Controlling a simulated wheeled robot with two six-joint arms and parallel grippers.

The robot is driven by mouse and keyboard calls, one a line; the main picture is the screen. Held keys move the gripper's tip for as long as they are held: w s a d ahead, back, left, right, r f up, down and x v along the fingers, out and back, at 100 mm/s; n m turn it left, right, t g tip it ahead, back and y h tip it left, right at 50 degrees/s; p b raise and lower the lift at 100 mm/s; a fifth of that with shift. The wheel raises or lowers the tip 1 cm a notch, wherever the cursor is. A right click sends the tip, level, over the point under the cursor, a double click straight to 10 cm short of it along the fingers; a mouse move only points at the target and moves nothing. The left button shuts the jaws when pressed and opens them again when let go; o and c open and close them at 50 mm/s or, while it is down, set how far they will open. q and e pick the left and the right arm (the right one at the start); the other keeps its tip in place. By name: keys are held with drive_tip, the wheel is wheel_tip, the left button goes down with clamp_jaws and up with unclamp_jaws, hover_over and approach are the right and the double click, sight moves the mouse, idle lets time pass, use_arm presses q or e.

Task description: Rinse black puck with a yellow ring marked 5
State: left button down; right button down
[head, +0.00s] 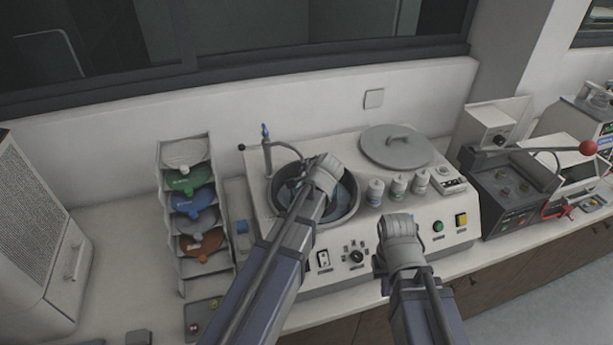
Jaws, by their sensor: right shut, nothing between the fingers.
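I cannot make out the black puck with the yellow ring in the head view. The grinder-polisher has a round bowl (350,208) with a dark wet-looking interior and a tap (266,145) at its back left. My left arm reaches over the bowl; its wrist end (324,172) is above the bowl, and it hides the fingers and part of the bowl. My right gripper (400,230) is shut and empty, in front of the machine's right front panel, apart from the bowl; its fingers are mostly hidden by the wrist.
A rack (183,282) of coloured discs stands left of the machine, with a small dark tray (203,316) of small round pieces before it. A round lid (396,147) and several white bottles (398,184) sit on the machine. A press with a red-knobbed lever (587,147) stands right.

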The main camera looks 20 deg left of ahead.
use_arm(q)
drive_tip(key=shift+s+d+r+p, duration=0.2)
drive_tip(key=shift+s+d, duration=0.3)
drive_tip(key=shift+d, duration=0.55)
drive_tip(key=shift+s+d+r+p, duration=0.25)
drive_tip(key=shift+s+d, duration=0.3)
drive_tip(key=shift+d, duration=0.45)
drive_tip(key=shift+s+d+r+p, duration=0.2)
drive_tip(key=shift+s+d, duration=0.3)
drive_tip(key=shift+d, duration=0.55)
drive_tip(key=shift+s+d+r+p, duration=0.15)
drive_tip(key=shift+d+r+p, duration=0.2)
drive_tip(key=shift+r+p, duration=0.4)
drive_tip(key=r+p, duration=0.1)
drive_tip(key=d+r+p, duration=0.1)
drive_tip(key=s+d+r+p, duration=0.1)
drive_tip(key=shift+r, duration=0.25)
drive_tip(key=g+h+p, duration=0.1)
drive_tip(key=h+p, duration=0.1)
drive_tip(key=s+d+r+n+g+h+p, duration=0.1)
drive_tip(key=h+p, duration=0.1)
drive_tip(key=h, duration=0.1)
drive_tip(key=s+r+g+h+p, duration=0.1)
drive_tip(key=h+p, duration=0.1)
drive_tip(key=p, duration=0.1)
drive_tip(key=shift+s+d+n, duration=0.2)
drive_tip(key=shift+d+n, duration=0.1)
drive_tip(key=shift+d, duration=0.05)
